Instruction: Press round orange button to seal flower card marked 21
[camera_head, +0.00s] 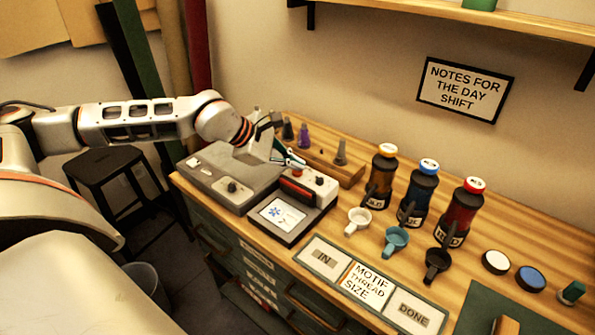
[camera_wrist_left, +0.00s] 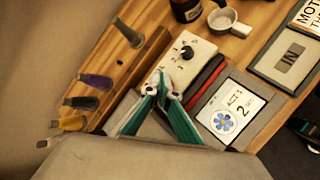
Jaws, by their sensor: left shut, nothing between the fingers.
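The flower card (camera_head: 281,212) lies flat on the front plate of the sealing machine (camera_head: 310,222). In the left wrist view the card (camera_wrist_left: 238,108) shows a blue flower and a partly readable number with a 2. The round orange button (camera_head: 297,172) is on the machine's white panel, left of a black dial (camera_head: 319,180). My left gripper (camera_head: 302,165) is shut and empty, pointing down with its fingertips right at the button. I cannot tell whether they touch it. In the left wrist view the teal fingers (camera_wrist_left: 163,88) cover the button's place. My right gripper is not in view.
A grey box with a knob (camera_head: 232,186) stands left of the machine. A wooden rack (camera_head: 345,172) with small tools stands behind. Several bottles and three cups (camera_head: 396,240) stand to the right. The IN/DONE board (camera_head: 368,282) lies in front right.

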